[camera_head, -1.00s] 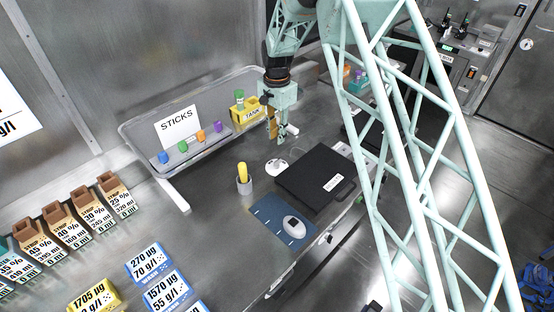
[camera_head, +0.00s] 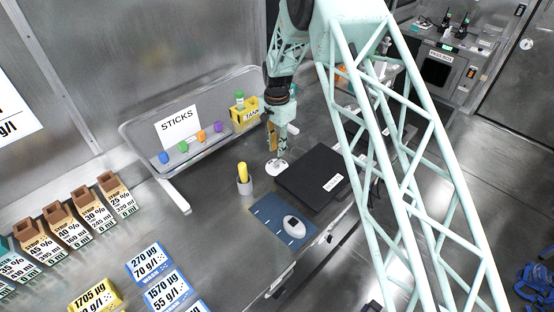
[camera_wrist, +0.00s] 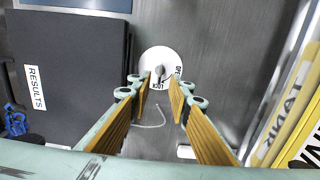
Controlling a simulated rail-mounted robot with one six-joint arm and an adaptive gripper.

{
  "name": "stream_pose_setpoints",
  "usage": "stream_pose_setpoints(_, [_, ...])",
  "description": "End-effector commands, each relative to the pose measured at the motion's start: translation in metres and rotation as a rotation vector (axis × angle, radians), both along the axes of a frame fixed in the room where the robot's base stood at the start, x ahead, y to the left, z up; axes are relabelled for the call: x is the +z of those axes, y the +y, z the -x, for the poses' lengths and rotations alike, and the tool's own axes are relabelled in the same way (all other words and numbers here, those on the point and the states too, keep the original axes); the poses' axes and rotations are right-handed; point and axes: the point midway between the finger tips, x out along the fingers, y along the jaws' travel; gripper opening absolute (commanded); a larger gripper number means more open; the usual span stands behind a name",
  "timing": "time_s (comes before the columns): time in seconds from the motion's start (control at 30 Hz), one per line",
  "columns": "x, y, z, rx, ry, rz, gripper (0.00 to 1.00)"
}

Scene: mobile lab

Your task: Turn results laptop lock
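The laptop lock is a white round dial (camera_wrist: 155,57) with "OPEN" and "LOCK" lettering and a small grey knob (camera_wrist: 160,70) at its middle. In the head view the dial (camera_head: 277,168) lies on the bench just left of the laptop. The results laptop (camera_wrist: 75,60) is black and closed, with a white "RESULTS" label; it also shows in the head view (camera_head: 300,170). My gripper (camera_wrist: 160,84) is open, its two tan-padded fingers apart, pointing down at the dial. The knob appears between the fingertips in the wrist view; I cannot tell if they touch it.
A grey cup (camera_head: 245,187) with a yellow item stands left of the laptop.

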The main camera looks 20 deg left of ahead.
Motion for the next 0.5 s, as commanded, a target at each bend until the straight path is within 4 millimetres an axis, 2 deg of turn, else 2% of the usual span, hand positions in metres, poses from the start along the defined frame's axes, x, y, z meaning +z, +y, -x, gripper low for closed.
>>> stream_pose_setpoints(0.2, [-0.027, 0.000, 0.001, 0.000, 0.002, 0.001, 0.18])
stream_pose_setpoints(0.5, [-0.056, 0.000, 0.000, 0.000, 0.001, 0.000, 0.18])
